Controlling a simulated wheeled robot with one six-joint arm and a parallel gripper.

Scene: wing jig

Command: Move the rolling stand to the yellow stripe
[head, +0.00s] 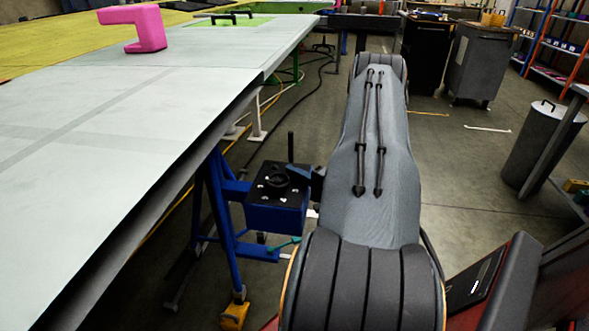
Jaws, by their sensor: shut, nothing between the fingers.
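A blue stand (216,215) is under the near edge of the pale wing panel, left of my arm. Its leg ends in a yellow caster (235,315). At its right side is a blue box (277,214) with a black top and a round knob. A dark piece juts from the box toward my arm; I cannot tell what it belongs to. A short yellow stripe (428,113) lies on the floor right of my arm, and a thin yellow line (152,232) runs under the panel. My gripper does not show; my large grey arm hides the space behind it.
The wing panel (95,115) fills the left, with a pink clamp-shaped piece (140,27) on it. Cables (304,93) lie on the floor behind the stand. A grey cabinet (476,65) and a round bin (541,140) stand right. Open floor lies between them and my arm.

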